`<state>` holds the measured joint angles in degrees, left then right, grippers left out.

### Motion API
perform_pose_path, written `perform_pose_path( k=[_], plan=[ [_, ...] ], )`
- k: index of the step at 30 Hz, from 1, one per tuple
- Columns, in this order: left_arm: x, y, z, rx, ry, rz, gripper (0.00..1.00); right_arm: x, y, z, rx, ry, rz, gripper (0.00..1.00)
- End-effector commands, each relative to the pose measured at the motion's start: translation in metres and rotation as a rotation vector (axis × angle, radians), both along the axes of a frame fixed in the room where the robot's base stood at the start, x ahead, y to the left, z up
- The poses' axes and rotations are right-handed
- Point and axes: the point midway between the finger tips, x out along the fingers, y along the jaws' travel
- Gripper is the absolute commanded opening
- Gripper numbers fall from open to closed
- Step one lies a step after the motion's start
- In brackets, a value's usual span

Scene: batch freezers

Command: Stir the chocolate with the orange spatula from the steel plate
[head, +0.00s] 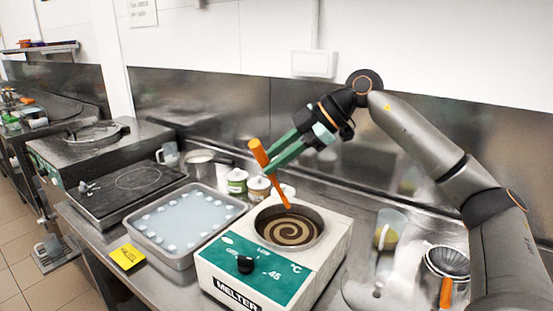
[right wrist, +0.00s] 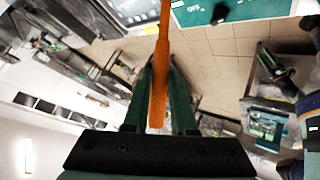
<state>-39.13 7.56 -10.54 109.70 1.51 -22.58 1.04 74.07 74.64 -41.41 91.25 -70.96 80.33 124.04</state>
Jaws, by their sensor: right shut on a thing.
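My right gripper (head: 268,165) is shut on the orange spatula (head: 258,150), holding it by its upper part. The spatula slants down to the right, and its lower end is at the back rim of the melter's round pot; I cannot tell whether it touches the chocolate. In the right wrist view the spatula (right wrist: 160,75) lies between the two green fingers (right wrist: 160,95). The chocolate (head: 290,231), brown with a pale spiral, fills the pot of the white and green melter (head: 320,258). My left gripper is not in view.
At right are a clear jug (head: 390,228), a dark ribbed bowl (head: 447,262) and an orange handle (head: 446,293).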

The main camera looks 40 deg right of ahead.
Motion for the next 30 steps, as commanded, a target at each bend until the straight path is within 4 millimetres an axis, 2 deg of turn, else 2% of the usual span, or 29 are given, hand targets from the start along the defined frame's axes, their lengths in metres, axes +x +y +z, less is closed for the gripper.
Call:
perform_pose_path(
  k=[1, 17, 30],
  plan=[
    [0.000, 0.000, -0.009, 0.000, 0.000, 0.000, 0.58, -0.001, 0.003, -0.007, 0.000, -0.001, 0.001, 0.00],
    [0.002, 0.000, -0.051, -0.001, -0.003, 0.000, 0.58, -0.008, 0.026, -0.036, -0.001, -0.001, 0.000, 0.00],
    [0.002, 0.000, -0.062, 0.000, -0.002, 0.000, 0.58, -0.002, 0.008, -0.064, 0.002, 0.002, -0.002, 0.00]
  ],
)
